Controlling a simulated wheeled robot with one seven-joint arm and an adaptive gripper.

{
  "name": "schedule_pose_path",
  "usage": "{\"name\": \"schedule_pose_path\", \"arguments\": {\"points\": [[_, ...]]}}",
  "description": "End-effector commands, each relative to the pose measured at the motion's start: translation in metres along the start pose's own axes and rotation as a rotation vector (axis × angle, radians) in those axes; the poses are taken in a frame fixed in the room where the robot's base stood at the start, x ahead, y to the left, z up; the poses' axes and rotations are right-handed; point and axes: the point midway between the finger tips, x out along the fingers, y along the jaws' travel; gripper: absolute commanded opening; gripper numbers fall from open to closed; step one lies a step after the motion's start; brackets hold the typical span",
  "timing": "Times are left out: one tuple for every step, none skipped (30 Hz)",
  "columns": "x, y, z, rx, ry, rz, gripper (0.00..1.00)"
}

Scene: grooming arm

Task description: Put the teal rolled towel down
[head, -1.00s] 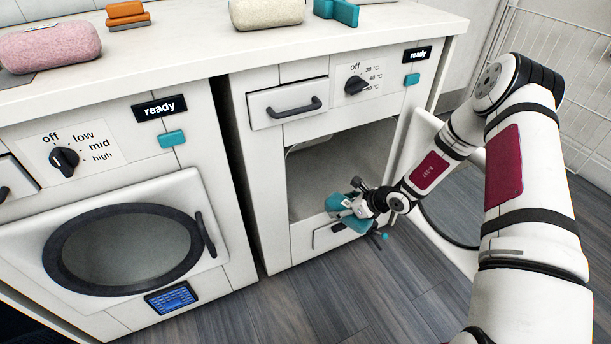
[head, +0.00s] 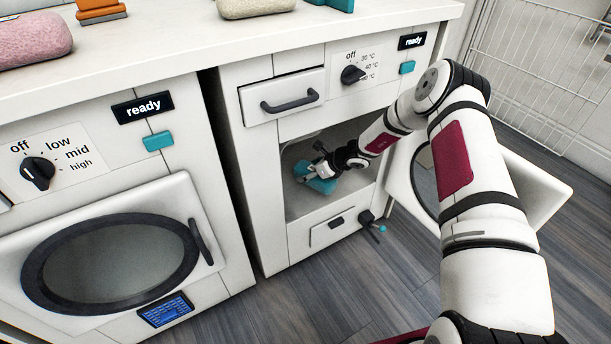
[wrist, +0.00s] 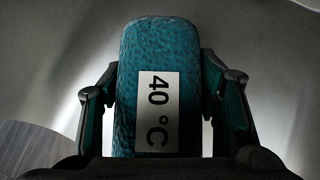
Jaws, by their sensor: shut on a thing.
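The teal rolled towel (head: 318,184) is inside the open compartment of the right-hand machine (head: 262,160), near its floor. In the wrist view the towel (wrist: 156,52) shows a white label reading 40 °C. My gripper (head: 312,172) is shut on the towel, with one finger on each side of it in the wrist view (wrist: 160,105). I cannot tell whether the towel touches the compartment floor (head: 300,206). The machine's door (head: 530,185) stands open to the right, behind my arm.
The left machine's round-window door (head: 110,262) is shut. Both machines show "ready" displays. A pink roll (head: 35,38), orange blocks (head: 100,8) and a cream roll (head: 255,6) lie on the counter (head: 150,45). A white wire rack (head: 545,75) stands at the right.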

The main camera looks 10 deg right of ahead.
Motion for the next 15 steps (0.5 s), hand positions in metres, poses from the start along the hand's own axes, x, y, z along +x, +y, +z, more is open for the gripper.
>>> {"name": "schedule_pose_path", "arguments": {"points": [[0.006,-0.002,0.005,-0.008,0.0,0.001,0.24],[0.009,-0.005,0.006,-0.006,0.0,0.0,0.24],[0.012,-0.007,0.008,-0.005,0.0,0.0,0.24],[0.013,-0.009,0.01,-0.003,-0.001,0.0,0.24],[0.015,-0.01,0.011,-0.002,-0.001,0.0,0.24],[0.016,-0.011,0.012,-0.002,0.0,0.0,0.24],[0.017,-0.012,0.013,-0.001,0.0,0.0,0.24],[0.017,-0.012,0.013,0.0,0.0,0.0,0.24],[0.018,-0.013,0.014,0.0,-0.001,0.0,0.24],[0.019,-0.014,0.015,0.0,-0.001,0.0,0.24],[0.02,-0.014,0.016,0.001,0.0,0.001,0.24],[0.022,-0.015,0.018,-0.002,0.0,0.002,0.24],[0.025,-0.015,0.015,0.0,0.001,0.002,0.24],[0.029,-0.015,0.011,0.002,0.001,0.003,0.24],[0.033,-0.015,0.005,0.003,0.001,0.003,0.24]]}}
